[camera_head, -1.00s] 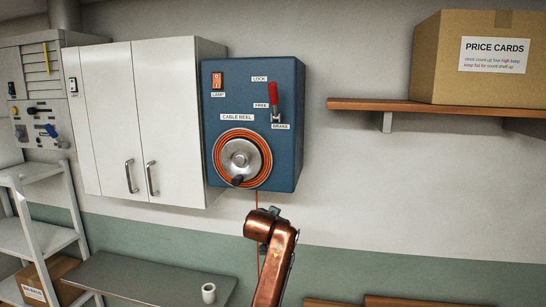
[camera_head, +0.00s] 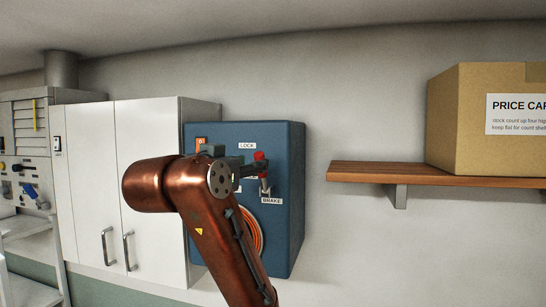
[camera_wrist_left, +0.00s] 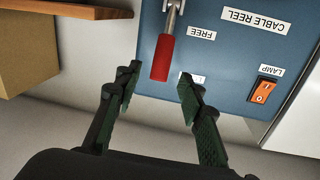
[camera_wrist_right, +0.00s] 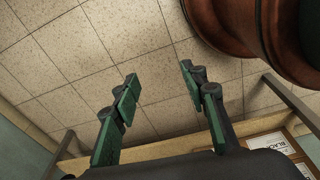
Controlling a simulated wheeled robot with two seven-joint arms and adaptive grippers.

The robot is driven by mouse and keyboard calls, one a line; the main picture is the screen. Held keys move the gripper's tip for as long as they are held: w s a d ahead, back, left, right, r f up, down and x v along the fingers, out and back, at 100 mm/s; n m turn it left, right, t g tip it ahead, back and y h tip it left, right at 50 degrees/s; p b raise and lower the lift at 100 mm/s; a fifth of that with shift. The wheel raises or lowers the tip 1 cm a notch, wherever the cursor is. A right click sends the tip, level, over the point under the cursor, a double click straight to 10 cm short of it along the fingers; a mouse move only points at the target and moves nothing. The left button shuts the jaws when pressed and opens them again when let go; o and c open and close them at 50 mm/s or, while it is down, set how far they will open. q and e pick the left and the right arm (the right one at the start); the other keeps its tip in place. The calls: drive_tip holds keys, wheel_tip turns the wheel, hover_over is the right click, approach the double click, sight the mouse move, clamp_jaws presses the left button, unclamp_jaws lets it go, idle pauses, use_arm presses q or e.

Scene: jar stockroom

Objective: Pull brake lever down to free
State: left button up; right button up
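The brake lever, with a red grip (camera_head: 260,157), is on the blue cable reel box (camera_head: 287,225). Its grip points up, toward the LOCK label (camera_head: 247,146). In the left wrist view, turned upside down, the red grip (camera_wrist_left: 164,58) has its free end between my left gripper's fingertips (camera_wrist_left: 160,76). The fingers are open, with a gap on each side of the grip. In the head view my left gripper (camera_head: 256,168) is at the lever and partly hides the FREE label.
The orange lamp switch (camera_wrist_left: 264,91) is on the same box. A white cabinet (camera_head: 145,150) stands left of it. A wooden shelf (camera_head: 375,174) with a cardboard box (camera_head: 455,120) is to the right. Bare wall lies between.

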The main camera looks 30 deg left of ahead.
sight(257, 158)
use_arm(q)
drive_tip(key=w+p, duration=0.1)
drive_tip(key=w, duration=0.1)
drive_tip(key=w+r+p, duration=0.1)
drive_tip(key=p, duration=0.1)
drive_tip(key=shift+w+a, duration=0.2)
drive_tip(key=shift+w, duration=0.15)
drive_tip(key=w, duration=0.2)
drive_tip(key=shift+w+a+f+p, duration=0.1)
drive_tip(key=shift+w+f+p, duration=0.15)
drive_tip(key=shift+w+p, duration=0.15)
drive_tip(key=shift+s+a, duration=0.1)
drive_tip(key=shift+s, duration=0.25)
drive_tip(key=shift+w, duration=0.35)
drive_tip(key=c, duration=0.3)
drive_tip(key=shift+s, duration=0.2)
drive_tip(key=c, duration=0.5)
clamp_jaws()
drive_tip(key=shift+r, duration=0.1)
use_arm(e)
drive_tip(key=shift+s+d+r, duration=0.15)
drive_tip(key=shift+s+r, duration=1.35)
drive_tip(key=shift+r, duration=0.3)
